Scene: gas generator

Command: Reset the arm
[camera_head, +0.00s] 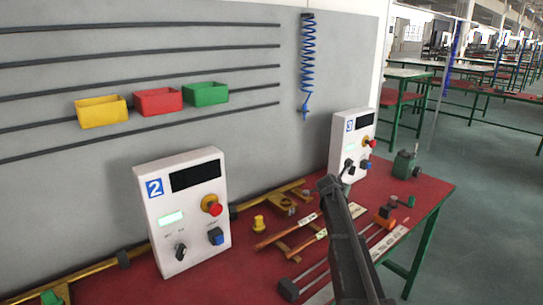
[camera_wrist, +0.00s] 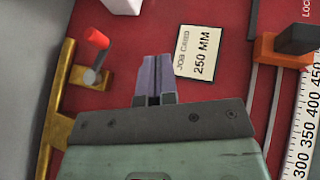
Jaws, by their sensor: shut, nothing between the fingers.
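My gripper (camera_wrist: 153,80) shows in the wrist view with its two narrow fingers together and nothing between them. It is over the red tabletop (camera_wrist: 130,62). In the head view my dark arm reaches up over the right part of the workbench (camera_head: 425,190), and I cannot make out the fingers there. A job card marked 250 MM (camera_wrist: 197,52) lies just right of the fingertips in the wrist view. A brass pipe with a red-handled valve (camera_wrist: 95,42) is to their left. I cannot tell how high the fingers are above the table.
Control box 2 (camera_head: 185,225) stands at the left and control box 3 (camera_head: 350,140) at the back right. A ruler (camera_wrist: 303,125) and an orange-and-black tool (camera_wrist: 285,48) lie to the right. Yellow (camera_head: 101,112), red (camera_head: 158,101) and green (camera_head: 206,94) bins hang on the wall.

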